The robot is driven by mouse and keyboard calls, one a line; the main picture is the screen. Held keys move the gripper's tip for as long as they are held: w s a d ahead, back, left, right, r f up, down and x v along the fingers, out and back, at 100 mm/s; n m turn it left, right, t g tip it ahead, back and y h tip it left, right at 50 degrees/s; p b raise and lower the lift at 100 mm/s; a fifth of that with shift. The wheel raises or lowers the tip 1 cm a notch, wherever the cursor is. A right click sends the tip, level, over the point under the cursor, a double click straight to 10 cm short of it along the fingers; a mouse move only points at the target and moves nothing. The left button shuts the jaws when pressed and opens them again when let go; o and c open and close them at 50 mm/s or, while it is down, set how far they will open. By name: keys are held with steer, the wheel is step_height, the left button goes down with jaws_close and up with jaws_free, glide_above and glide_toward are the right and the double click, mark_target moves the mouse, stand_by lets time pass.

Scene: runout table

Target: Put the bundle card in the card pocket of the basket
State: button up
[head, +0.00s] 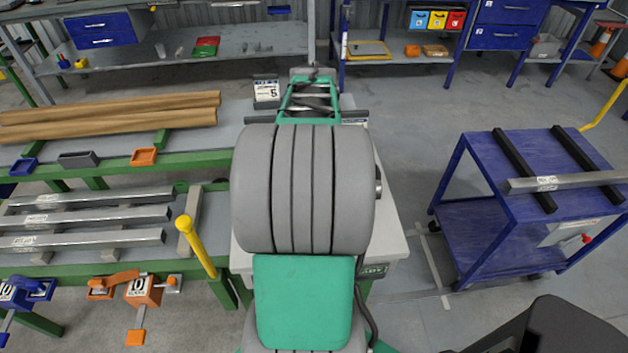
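A white card marked "5" (266,91) sits in a dark holder at the back of the table, left of a green frame (288,104). I cannot tell if it is the bundle card. Nothing plainly shows as the basket. The blue trolley (470,233) at the right has a pale, pocket-like panel (560,235) on its side, with a red and white item by it; whether this is the card pocket is unclear. My gripper does not show. A dark shape fills the bottom right corner, perhaps part of my arm.
A large grey ribbed drum with a green panel (303,300) blocks the middle. Metal bars (85,215) and timber (110,115) lie on green racks at the left. A bar (565,182) rests on the trolley. Grey floor (415,130) is clear between table and trolley.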

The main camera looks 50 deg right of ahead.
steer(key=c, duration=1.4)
